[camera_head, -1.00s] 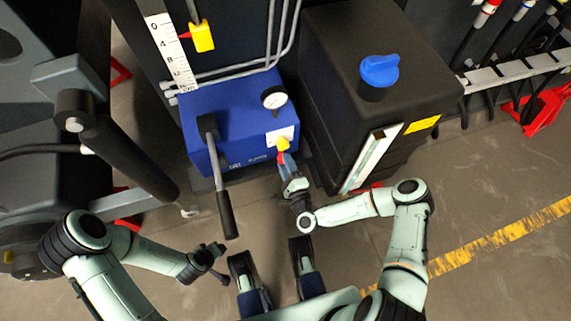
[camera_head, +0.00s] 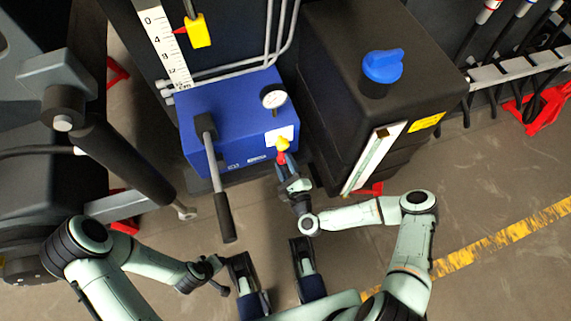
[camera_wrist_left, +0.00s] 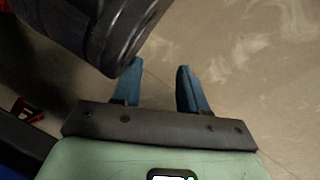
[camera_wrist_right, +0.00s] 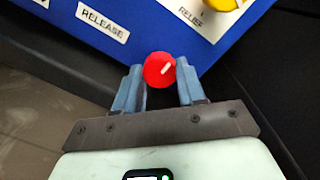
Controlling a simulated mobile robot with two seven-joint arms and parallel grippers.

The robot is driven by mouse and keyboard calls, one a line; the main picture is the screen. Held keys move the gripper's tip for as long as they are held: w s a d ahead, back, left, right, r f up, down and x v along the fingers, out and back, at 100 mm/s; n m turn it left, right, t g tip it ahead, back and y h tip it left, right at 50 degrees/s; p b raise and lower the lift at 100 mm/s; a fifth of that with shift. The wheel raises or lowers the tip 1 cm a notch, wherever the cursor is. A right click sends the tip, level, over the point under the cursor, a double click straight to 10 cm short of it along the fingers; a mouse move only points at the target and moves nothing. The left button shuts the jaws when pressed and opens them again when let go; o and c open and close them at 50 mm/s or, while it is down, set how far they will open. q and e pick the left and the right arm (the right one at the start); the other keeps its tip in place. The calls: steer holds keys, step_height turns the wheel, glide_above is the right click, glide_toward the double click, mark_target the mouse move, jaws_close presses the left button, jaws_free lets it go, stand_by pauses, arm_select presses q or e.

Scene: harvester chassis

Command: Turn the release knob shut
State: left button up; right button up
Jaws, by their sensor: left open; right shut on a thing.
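The red release knob (camera_wrist_right: 158,69) sits at the front of the blue pump block (camera_head: 225,110), below a yellow knob (camera_head: 282,143). It also shows as a small red spot in the head view (camera_head: 282,157). A white line on its face runs diagonally. My right gripper (camera_wrist_right: 160,82) is shut on the red knob, one finger on each side. A "RELEASE" label (camera_wrist_right: 103,20) is on the blue face beside it. My left gripper (camera_wrist_left: 156,76) is open and empty, low over the floor at the left in the head view (camera_head: 216,270).
A black lever with a long grip (camera_head: 218,185) hangs in front of the blue block, between my arms. A black tank (camera_head: 335,85) with a blue cap (camera_head: 383,66) stands close right of my right gripper. A dark cylinder (camera_head: 125,160) is at left. Floor is open at the lower right.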

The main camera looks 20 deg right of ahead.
steer(key=shift+a, duration=0.1)
steer(key=o, duration=1.1)
steer(key=shift+c, duration=0.2)
steer(key=shift+s, duration=0.15)
arm_select(q)
steer(key=shift+t, duration=0.5)
steer(key=w+r+p, duration=0.1)
steer(key=r, duration=0.1)
steer(key=w+d+r+p, duration=0.1)
steer(key=shift+w+r, duration=0.1)
steer(key=shift+r, duration=0.25)
arm_select(e)
steer(key=s+d, duration=0.1)
steer(key=s, duration=1.2)
